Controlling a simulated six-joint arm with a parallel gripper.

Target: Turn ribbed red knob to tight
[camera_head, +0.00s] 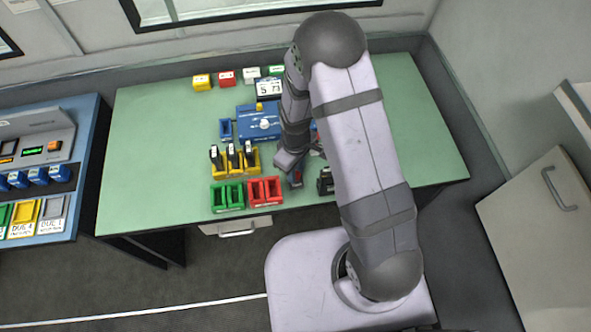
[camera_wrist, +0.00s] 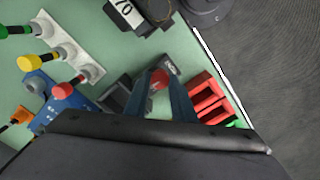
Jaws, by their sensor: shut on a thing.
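A red knob (camera_wrist: 160,77) shows between my fingertips in the wrist view. Its ribs and any mark on it are too small to make out. A small dark piece with a pale label (camera_wrist: 171,64) is right beside it; the lettering cannot be read. My gripper (camera_wrist: 160,86) is shut on the red knob, with one dark finger on each side. In the head view my arm hides much of this spot, and the knob's turn position cannot be told.
Red bins (camera_wrist: 208,100) stand close right of my fingers. Red (camera_wrist: 63,90), yellow (camera_wrist: 26,62) and green (camera_wrist: 4,30) capped levers stand to the left. Green bins (camera_head: 227,196) are near the table's front edge.

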